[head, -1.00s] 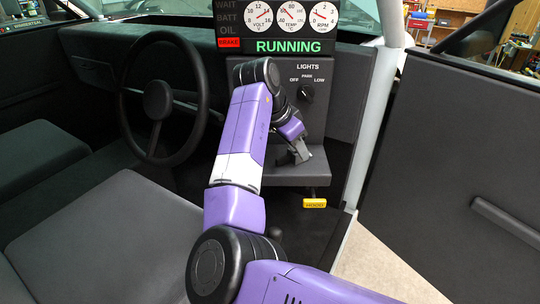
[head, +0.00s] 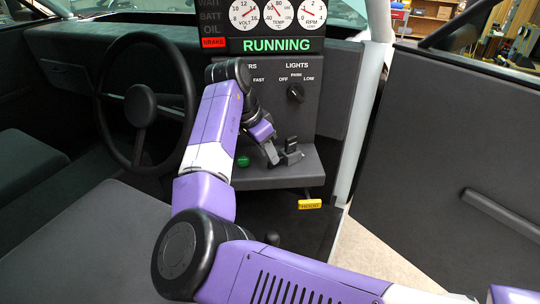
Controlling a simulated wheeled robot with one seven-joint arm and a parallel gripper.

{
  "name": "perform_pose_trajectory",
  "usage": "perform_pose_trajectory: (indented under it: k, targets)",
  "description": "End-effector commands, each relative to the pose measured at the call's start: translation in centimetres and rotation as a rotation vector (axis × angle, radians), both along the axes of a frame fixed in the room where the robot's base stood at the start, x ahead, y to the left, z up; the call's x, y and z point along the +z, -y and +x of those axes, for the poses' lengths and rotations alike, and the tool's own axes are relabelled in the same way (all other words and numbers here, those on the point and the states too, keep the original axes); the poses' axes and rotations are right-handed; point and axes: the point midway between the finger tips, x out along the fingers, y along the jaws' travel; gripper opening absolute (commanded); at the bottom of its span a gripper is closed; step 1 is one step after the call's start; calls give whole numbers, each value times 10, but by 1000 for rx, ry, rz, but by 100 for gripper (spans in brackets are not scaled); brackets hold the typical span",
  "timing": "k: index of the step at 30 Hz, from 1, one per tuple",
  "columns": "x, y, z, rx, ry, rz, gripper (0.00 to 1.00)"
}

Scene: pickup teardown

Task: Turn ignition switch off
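My gripper (head: 270,153) is at the dashboard's centre panel (head: 326,115), just above the small shelf (head: 305,172) at its foot. It is small in view and partly covered by its own wrist, so I cannot tell whether its fingers are open or shut. A dark lever-like part (head: 291,150) stands just right of the gripper; whether they touch is unclear. No part is clearly labelled as the ignition switch; my arm covers the panel's left part. The status display (head: 276,45) reads RUNNING in green.
The lights knob (head: 296,92) is above and right of my gripper. A green knob (head: 243,161) sits left of it. The yellow hood handle (head: 310,204) hangs below the shelf. The steering wheel (head: 186,118) is at left, the open door (head: 455,170) at right.

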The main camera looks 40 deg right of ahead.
Motion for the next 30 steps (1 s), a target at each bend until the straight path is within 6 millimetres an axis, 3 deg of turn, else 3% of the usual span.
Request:
perform_pose_trajectory:
  k: [6,16,17,22,30]
  targets:
    - [-21,9,-2,1,0,1,33]
    - [-26,11,-2,1,1,0,33]
    - [-26,11,-2,1,1,0,31]
    - [-26,11,-2,1,1,0,0]
    - [-26,11,-2,1,1,0,0]
